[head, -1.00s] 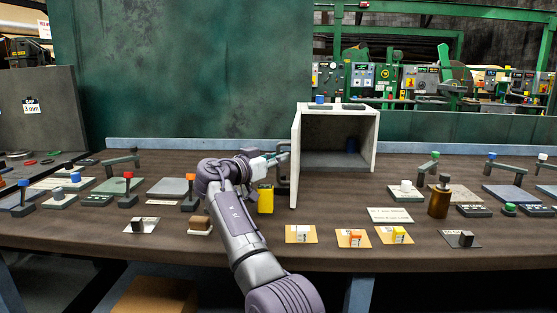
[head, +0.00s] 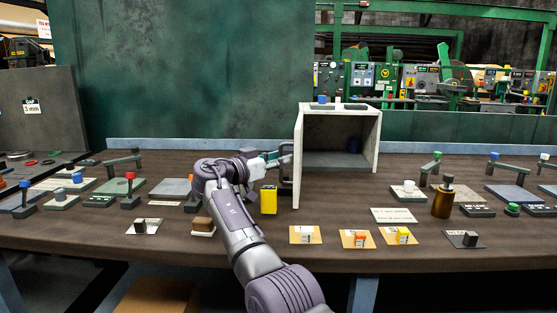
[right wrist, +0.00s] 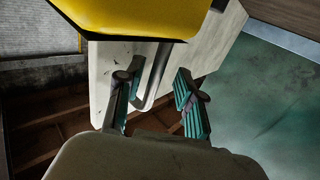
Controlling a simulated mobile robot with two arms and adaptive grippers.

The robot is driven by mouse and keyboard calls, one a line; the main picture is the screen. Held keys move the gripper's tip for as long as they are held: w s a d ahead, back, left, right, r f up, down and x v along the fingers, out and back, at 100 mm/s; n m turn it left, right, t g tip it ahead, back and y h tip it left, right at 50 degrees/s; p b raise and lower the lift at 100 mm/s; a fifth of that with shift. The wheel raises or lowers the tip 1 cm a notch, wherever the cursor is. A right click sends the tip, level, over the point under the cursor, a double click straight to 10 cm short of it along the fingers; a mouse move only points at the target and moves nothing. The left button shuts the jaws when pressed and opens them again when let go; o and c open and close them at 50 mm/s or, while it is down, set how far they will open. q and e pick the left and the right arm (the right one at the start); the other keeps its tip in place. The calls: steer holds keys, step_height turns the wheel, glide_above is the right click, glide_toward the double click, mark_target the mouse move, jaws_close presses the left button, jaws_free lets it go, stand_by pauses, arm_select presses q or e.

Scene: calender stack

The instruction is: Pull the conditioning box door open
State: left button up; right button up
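The conditioning box (head: 340,115) is a pale open-fronted box at the middle back of the bench. Its door (head: 298,165) stands swung out on the left side, seen nearly edge-on, and the inside shows. A dark handle (head: 286,165) is on the door's left face. My right gripper (head: 284,155) is at this handle. In the right wrist view, its two teal-padded fingers (right wrist: 158,103) are apart, with the grey handle (right wrist: 158,80) in the gap at their tips against the pale door (right wrist: 205,55). Whether either finger touches it is unclear. My left gripper is not in view.
A yellow container (head: 268,201) stands close below my right gripper and fills the top of the right wrist view (right wrist: 135,15). A brown bottle (head: 443,200) and several small parts and cards spread along the bench.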

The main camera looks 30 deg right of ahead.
steer(key=shift+a, duration=0.1)
steer(key=v, duration=1.2)
steer(key=shift+f, duration=0.1)
